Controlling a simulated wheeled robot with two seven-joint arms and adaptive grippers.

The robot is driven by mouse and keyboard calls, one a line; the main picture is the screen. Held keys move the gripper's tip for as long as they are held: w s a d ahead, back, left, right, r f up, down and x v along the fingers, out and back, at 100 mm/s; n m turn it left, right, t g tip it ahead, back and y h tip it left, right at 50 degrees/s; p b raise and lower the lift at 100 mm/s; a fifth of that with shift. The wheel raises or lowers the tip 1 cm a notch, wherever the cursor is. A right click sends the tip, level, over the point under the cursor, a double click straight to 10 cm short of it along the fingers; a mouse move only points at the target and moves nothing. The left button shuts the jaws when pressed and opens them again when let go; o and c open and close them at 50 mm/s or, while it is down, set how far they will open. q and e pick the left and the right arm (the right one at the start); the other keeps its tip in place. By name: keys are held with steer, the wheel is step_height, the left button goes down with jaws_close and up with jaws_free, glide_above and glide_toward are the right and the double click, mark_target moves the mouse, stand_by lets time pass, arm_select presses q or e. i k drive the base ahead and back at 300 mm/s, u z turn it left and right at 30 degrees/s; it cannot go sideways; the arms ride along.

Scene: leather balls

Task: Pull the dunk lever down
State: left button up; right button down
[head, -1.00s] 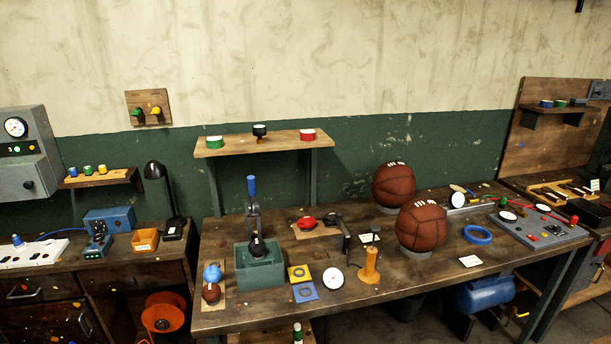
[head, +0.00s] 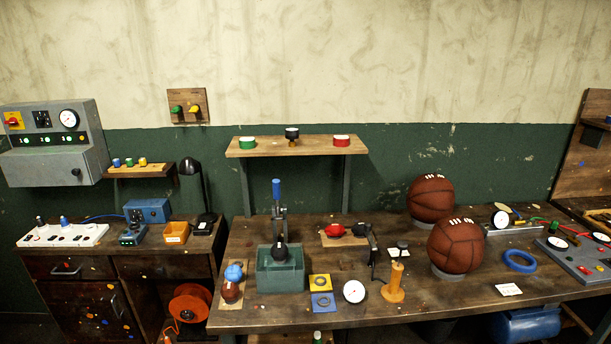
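The likely dunk lever is an upright lever with a blue grip (head: 276,189), standing at the back of a green-grey tank (head: 280,273) on the workbench. Its handle points straight up. A dark ball-shaped piece (head: 280,252) hangs at the tank's mouth below the lever; whether it touches water cannot be told. Neither of my grippers shows in the head view.
The workbench (head: 420,318) also holds two leather balls (head: 457,246), an orange post (head: 394,284), a white gauge (head: 354,291) and a blue ring (head: 520,261). Small blue and brown balls (head: 232,292) lie left of the tank.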

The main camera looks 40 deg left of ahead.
mark_target(276, 188)
steer(key=i, duration=1.15)
steer(key=u, duration=1.95)
